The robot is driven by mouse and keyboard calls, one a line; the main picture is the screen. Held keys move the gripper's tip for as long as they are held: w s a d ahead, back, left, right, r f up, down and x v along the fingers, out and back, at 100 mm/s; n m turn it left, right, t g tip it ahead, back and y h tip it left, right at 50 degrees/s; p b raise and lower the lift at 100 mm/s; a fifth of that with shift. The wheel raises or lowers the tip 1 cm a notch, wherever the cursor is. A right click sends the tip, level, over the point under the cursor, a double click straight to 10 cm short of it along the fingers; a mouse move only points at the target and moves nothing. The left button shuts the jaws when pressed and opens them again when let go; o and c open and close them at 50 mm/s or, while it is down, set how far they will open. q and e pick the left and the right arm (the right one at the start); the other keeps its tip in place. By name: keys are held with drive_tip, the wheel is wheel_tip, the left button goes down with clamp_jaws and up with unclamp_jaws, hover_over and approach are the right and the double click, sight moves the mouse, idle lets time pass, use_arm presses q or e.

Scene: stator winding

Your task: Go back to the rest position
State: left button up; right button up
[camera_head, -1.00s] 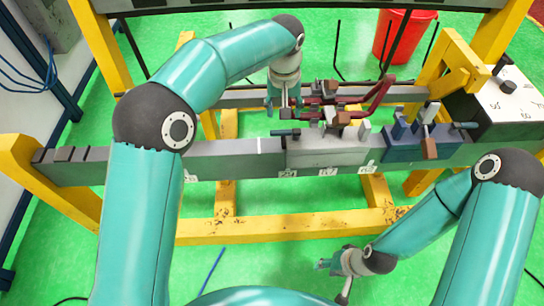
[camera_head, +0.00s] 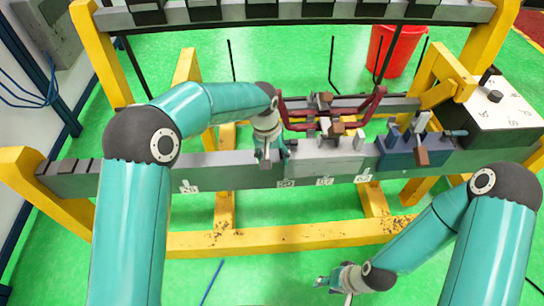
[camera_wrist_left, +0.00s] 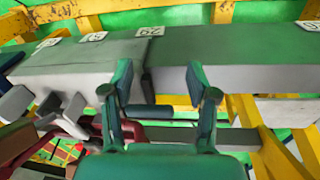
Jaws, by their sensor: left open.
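My left gripper (camera_head: 268,160) is over the grey beam, just left of the red clamp frame, in the head view. In the left wrist view its two teal fingers (camera_wrist_left: 158,92) are apart, with nothing held between them, and the grey beam (camera_wrist_left: 225,55) passes behind them. My right gripper (camera_head: 322,282) is low at the centre-right of the head view, above the green floor and clear of the beam. It is small there, and its jaws cannot be made out.
The dark red clamp frame (camera_head: 332,112) and a blue clamp block (camera_head: 400,152) stand on the numbered beam (camera_head: 235,172) with yellow supports. A grey control box (camera_head: 500,110) is at right and a red bucket (camera_head: 395,52) behind. The green floor in front is open.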

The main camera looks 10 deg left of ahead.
use_arm(q)
drive_tip(key=shift+n+g, duration=0.4)
drive_tip(key=shift+n, duration=0.1)
drive_tip(key=a+f, duration=0.2)
drive_tip(key=a, duration=0.1)
drive_tip(key=a+f, duration=0.1)
drive_tip(key=shift+s+a, duration=0.25)
drive_tip(key=shift+s, duration=0.1)
drive_tip(key=s+a+f+h, duration=0.1)
drive_tip(key=s+f, duration=0.7)
drive_tip(key=s, duration=0.5)
drive_tip(key=s+f+h, duration=0.1)
drive_tip(key=s+f, duration=0.7)
drive_tip(key=s, duration=0.5)
drive_tip(key=shift+s+a+f+n+h, duration=0.25)
drive_tip(key=shift+a+f+n+h, duration=0.05)
drive_tip(key=shift+a+f+h, duration=0.1)
